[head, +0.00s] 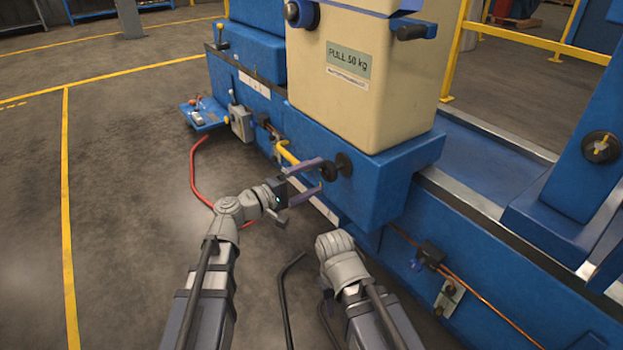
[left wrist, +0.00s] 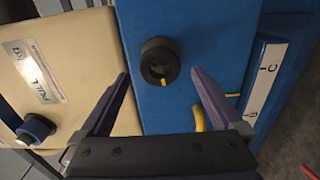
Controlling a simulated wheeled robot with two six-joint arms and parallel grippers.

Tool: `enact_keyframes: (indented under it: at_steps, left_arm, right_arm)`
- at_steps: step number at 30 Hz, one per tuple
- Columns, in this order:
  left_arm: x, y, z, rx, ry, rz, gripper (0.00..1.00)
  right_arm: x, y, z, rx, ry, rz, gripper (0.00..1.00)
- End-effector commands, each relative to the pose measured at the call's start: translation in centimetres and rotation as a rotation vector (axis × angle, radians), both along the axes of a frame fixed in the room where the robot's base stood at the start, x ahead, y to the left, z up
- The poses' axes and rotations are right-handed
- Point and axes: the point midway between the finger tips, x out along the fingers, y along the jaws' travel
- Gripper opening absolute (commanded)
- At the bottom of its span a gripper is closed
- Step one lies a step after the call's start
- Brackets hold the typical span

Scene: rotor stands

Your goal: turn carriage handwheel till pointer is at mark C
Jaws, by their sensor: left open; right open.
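The black handwheel (head: 343,163) sits on the side of the blue carriage base (head: 385,185). In the left wrist view the handwheel (left wrist: 160,57) is a round black knob with a short yellow line at its lower edge. My left gripper (head: 322,174) is open, its fingers reaching toward the handwheel. In the left wrist view the knob lies ahead of the gap between the fingertips, with no visible contact. A white plate (left wrist: 265,85) shows a letter C and another mark. A yellow bar (left wrist: 200,118) is partly behind one finger; I cannot tell a pointer. My right gripper is hidden.
A cream block (head: 365,85) labelled PULL 50 kg stands on the blue base. A red hose (head: 194,180) lies on the floor at left. A blue shelf (head: 205,115) juts out low. Yellow rails (head: 540,42) stand behind.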

Motion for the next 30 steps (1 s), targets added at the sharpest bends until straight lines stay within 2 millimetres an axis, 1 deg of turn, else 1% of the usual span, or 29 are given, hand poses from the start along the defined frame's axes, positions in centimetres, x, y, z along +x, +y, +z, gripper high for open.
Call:
enact_keyframes:
  at_steps: [5, 13, 26, 27, 30]
  left_arm:
    - [0.6, -0.8, 0.0, 0.001, -0.001, -0.002, 1.00]
    - [2.0, -2.7, 0.0, 0.001, -0.001, -0.002, 1.00]
    - [2.1, -2.8, 0.0, 0.001, -0.001, 0.000, 1.00]
    - [2.1, -2.8, 0.0, 0.001, -0.001, 0.000, 0.99]
    - [2.0, -2.8, 0.0, 0.001, -0.001, 0.000, 0.88]
  right_arm:
    - [0.0, 0.0, 0.0, 0.000, 0.000, 0.000, 0.50]
    - [0.0, 0.0, 0.0, 0.000, 0.000, 0.000, 0.50]
    - [0.0, 0.0, 0.0, 0.000, 0.000, 0.000, 0.50]
    - [0.0, 0.0, 0.0, 0.000, 0.000, 0.000, 0.50]
    - [0.0, 0.0, 0.0, 0.000, 0.000, 0.000, 0.50]
